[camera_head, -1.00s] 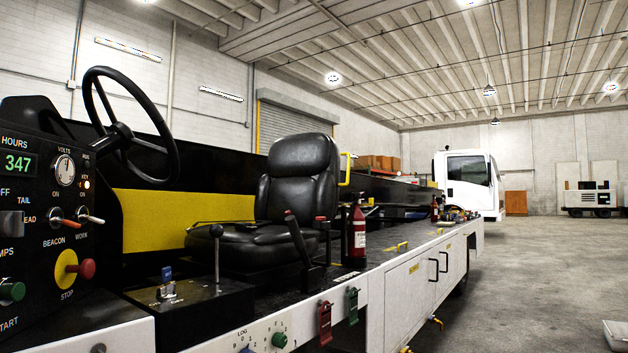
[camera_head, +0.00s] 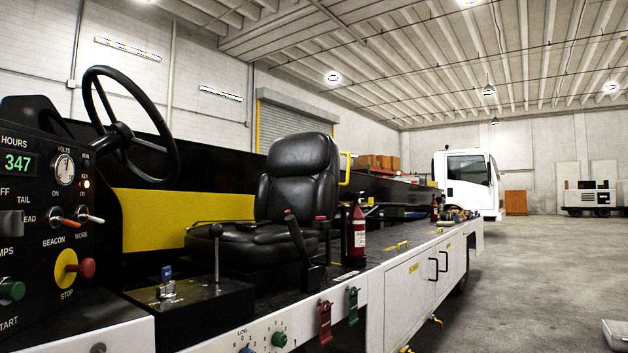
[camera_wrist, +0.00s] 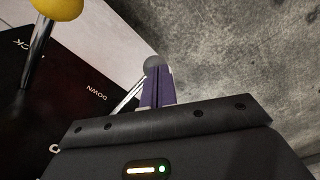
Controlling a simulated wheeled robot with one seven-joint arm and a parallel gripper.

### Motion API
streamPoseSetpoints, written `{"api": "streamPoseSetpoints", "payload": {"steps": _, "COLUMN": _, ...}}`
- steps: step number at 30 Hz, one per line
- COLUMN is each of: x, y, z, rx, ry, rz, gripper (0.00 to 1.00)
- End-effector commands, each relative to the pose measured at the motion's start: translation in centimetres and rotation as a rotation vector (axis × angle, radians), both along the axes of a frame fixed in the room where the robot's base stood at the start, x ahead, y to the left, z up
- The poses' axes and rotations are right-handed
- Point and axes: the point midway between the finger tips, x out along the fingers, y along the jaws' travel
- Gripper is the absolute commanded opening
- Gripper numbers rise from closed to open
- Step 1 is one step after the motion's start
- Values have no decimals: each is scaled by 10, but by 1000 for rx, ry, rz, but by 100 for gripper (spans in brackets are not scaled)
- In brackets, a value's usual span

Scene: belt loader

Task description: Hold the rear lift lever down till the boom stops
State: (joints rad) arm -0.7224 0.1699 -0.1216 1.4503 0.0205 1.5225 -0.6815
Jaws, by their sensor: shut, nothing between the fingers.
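In the wrist view my gripper (camera_wrist: 157,80) is shut, its purple fingers together with nothing between them. A lever with a grey ball knob (camera_wrist: 153,62) and a thin metal rod shows right at the fingertips. The fingers overlap it in the picture, and I cannot tell whether they press on it. A second lever with a yellow knob (camera_wrist: 60,8) stands to the left on a black panel (camera_wrist: 75,65) marked DOWN. No label reading rear lift is legible, and the boom cannot be made out. My gripper is not in the head view.
The head view shows the loader's black seat (camera_head: 293,190), steering wheel (camera_head: 125,135) and dash with a red stop button (camera_head: 87,268). A black-knobbed lever (camera_head: 216,231) stands on a box before the seat. A fire extinguisher (camera_head: 357,230) is behind it. Concrete floor (camera_head: 540,280) is open at right.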

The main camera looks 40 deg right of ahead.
Motion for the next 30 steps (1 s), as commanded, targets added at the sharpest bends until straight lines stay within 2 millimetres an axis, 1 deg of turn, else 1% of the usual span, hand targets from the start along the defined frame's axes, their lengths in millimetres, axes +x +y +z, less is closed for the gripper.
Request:
{"api": "streamPoseSetpoints", "payload": {"steps": 8, "x": 0, "y": 0, "z": -1, "rx": -1, "ry": 1, "rz": 0, "gripper": 0}}
{"api": "streamPoseSetpoints", "payload": {"steps": 11, "x": 0, "y": 0, "z": 2, "rx": -1, "ry": 1, "rz": 0, "gripper": 0}}
{"api": "streamPoseSetpoints", "payload": {"steps": 30, "x": -11, "y": -3, "z": 52, "rx": 0, "ry": 0, "rz": 0, "gripper": 0}}
